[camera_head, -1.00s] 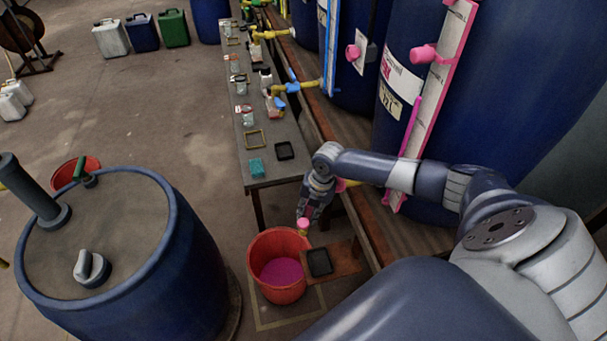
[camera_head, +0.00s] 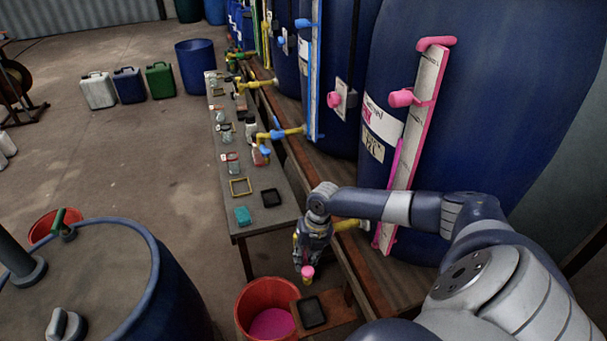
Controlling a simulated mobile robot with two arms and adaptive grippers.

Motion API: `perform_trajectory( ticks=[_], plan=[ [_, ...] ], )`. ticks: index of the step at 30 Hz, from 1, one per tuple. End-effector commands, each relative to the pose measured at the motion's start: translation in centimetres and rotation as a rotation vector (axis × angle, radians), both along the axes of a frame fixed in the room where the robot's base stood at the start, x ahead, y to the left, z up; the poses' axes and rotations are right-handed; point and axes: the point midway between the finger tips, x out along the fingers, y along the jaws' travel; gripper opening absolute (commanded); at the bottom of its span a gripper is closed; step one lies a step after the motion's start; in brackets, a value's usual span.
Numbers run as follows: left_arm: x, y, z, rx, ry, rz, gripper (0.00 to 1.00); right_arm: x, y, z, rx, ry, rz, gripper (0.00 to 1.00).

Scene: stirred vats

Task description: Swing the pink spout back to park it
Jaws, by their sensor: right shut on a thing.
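The pink spout (camera_head: 307,272) shows as a pink tip below my right gripper, with a short yellow piece under it. A yellow pipe (camera_head: 349,225) runs from the gripper's right toward the large blue vat (camera_head: 470,110). My right gripper (camera_head: 306,258) is shut on the spout, and its fingers and wrist hide most of it. The spout tip shows above the right rim of a red bucket (camera_head: 243,309), close to a black tray (camera_head: 312,313). The bucket holds pink liquid (camera_head: 272,325). My left gripper is not in view.
A grey bench (camera_head: 262,221) with sample jars and small frames stands left of the gripper. A wooden ledge (camera_head: 375,293) runs along the vats at right. A blue drum (camera_head: 175,290) fills the lower left. Floor beyond it is open.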

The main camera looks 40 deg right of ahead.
Motion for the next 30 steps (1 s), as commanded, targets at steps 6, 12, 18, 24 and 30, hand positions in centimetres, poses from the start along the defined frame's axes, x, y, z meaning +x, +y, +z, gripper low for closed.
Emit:
perform_trajectory(
  ticks=[6, 12, 18, 24, 30],
  plan=[
    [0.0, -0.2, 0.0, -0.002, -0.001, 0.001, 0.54, 0.1, -0.1, 0.1, -0.001, -0.002, -0.002, 0.38],
    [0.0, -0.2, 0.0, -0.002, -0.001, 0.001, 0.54, 0.1, 0.0, 0.0, -0.001, -0.001, -0.002, 0.42],
    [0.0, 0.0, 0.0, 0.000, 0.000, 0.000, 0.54, 0.0, -0.1, 0.4, -0.001, -0.001, -0.002, 0.42],
    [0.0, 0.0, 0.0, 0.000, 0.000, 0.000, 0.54, -0.2, -0.7, 3.3, -0.003, -0.004, -0.001, 0.42],
    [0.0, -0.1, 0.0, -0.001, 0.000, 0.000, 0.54, -0.6, -1.2, 6.2, -0.003, -0.002, -0.003, 0.42]
  ],
)
